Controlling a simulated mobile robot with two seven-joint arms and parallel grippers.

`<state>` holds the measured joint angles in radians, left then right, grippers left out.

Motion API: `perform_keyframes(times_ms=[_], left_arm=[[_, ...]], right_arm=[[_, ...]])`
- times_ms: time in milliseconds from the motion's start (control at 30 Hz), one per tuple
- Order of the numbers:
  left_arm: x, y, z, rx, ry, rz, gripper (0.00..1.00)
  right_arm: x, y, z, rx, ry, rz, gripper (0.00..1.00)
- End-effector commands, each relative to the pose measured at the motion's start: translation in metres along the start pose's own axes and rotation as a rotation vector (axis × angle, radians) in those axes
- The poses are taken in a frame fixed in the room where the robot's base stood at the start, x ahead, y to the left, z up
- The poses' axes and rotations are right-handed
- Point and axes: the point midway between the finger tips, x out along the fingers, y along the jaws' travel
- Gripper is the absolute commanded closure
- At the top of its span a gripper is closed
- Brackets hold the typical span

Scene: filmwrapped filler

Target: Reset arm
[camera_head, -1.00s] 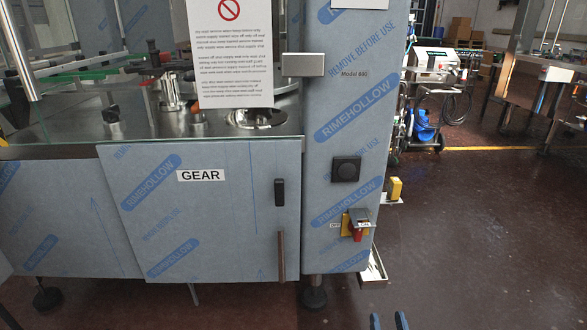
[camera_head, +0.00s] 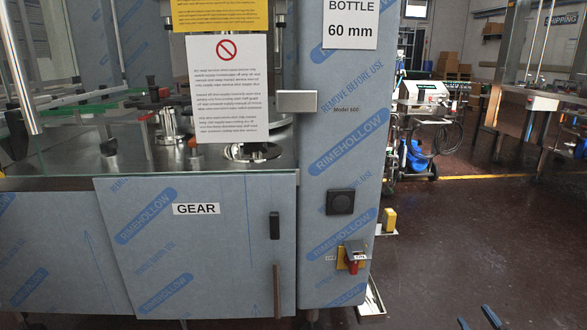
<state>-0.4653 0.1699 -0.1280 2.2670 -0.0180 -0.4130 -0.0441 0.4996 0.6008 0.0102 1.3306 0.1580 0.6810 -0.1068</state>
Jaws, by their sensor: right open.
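My right gripper (camera_head: 477,320) shows only as two blue fingertips at the bottom edge, right of centre. The fingertips are apart with nothing visible between them, over the dark floor. The rest of my right arm is below the picture. My left gripper is not in view. The film-wrapped machine (camera_head: 110,245) stands left of my right gripper, well apart from it. Its front has a door marked GEAR (camera_head: 196,209) and a red and yellow switch (camera_head: 352,258) on the right column.
A small metal tray (camera_head: 371,300) and a yellow part (camera_head: 389,219) stick out from the column's right side. A wheeled cart with a white device (camera_head: 431,90) stands behind. The brown floor (camera_head: 460,235) between is clear.

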Motion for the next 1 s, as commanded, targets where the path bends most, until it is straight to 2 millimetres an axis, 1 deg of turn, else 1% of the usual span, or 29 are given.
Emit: perform_keyframes(times_ms=[33,267,367,467,500,567,600,667,700,767,800,900,1000], left_arm=[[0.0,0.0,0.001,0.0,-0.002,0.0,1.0],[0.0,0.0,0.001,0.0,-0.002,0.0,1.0],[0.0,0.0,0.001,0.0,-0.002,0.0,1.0],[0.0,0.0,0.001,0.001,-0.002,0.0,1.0],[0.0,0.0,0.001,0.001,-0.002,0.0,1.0],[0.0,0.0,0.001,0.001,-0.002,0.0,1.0],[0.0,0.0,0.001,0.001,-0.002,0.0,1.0],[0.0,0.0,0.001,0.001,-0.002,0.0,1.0],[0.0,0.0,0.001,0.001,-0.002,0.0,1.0],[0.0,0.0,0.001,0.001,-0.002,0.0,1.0],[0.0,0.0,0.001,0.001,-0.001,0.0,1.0],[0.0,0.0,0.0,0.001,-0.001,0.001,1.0],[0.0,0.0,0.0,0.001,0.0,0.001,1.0]], right_arm=[[-0.011,-0.005,0.001,0.001,-0.025,-0.017,0.49],[-0.059,-0.033,0.003,0.015,-0.167,-0.092,0.49],[-0.086,-0.047,0.001,0.022,-0.242,-0.132,0.49],[-0.119,-0.063,-0.004,0.03,-0.335,-0.179,0.49],[-0.134,-0.07,-0.007,0.033,-0.376,-0.199,0.49],[-0.158,-0.08,-0.014,0.037,-0.44,-0.231,0.49],[-0.174,-0.086,-0.019,0.041,-0.485,-0.251,0.49],[-0.197,-0.096,-0.028,0.045,-0.549,-0.281,0.49],[-0.212,-0.101,-0.034,0.047,-0.592,-0.3,0.49],[-0.234,-0.109,-0.045,0.052,-0.656,-0.327,0.49],[-0.249,-0.113,-0.053,0.055,-0.7,-0.345,0.49],[-0.282,-0.123,-0.074,0.061,-0.797,-0.384,0.49],[-0.306,-0.128,-0.092,0.066,-0.877,-0.413,0.49]])
